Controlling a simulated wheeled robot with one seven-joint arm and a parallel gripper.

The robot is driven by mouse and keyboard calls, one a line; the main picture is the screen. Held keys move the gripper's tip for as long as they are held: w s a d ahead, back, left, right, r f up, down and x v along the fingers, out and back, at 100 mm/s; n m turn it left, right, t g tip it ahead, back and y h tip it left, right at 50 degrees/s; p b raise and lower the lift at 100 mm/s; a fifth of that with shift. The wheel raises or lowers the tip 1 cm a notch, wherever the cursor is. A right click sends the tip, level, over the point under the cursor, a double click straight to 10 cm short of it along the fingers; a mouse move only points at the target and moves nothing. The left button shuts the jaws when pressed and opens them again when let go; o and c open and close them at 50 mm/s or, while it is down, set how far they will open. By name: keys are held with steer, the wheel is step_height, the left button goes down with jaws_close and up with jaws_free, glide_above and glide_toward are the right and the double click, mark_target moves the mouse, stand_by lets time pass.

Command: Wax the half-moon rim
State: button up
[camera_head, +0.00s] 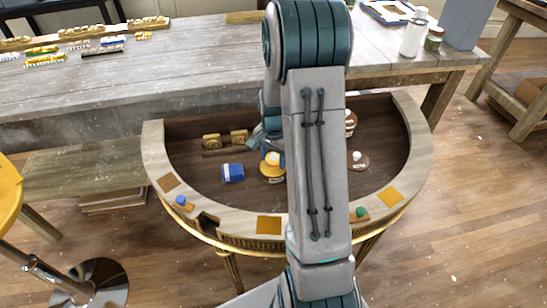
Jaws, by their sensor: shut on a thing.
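The half-moon console's pale rim (238,218) curves around a dark brown recessed top (210,190). Tan and orange square patches lie along the rim, with a dark notch at front left. My gripper (270,148) is over the recessed top, left of my arm and largely hidden by it. It is shut on a yellow round piece with a white knob (271,168); the contact itself is hard to see. A blue tub (232,173) lies to its left. A brown round piece with a white knob (358,161) is right of my arm. My arm covers part of the front rim.
A blue knob (181,201) and a green knob (361,212) sit on the rim. Gold blocks (225,140) stand at the recess's back left. The long grey workbench (190,65) behind holds a white bottle (414,33). A yellow stool (8,195) stands at left.

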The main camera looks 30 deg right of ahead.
steer(key=shift+r+p, duration=1.8)
steer(key=shift+r, duration=1.25)
steer(key=shift+r, duration=0.1)
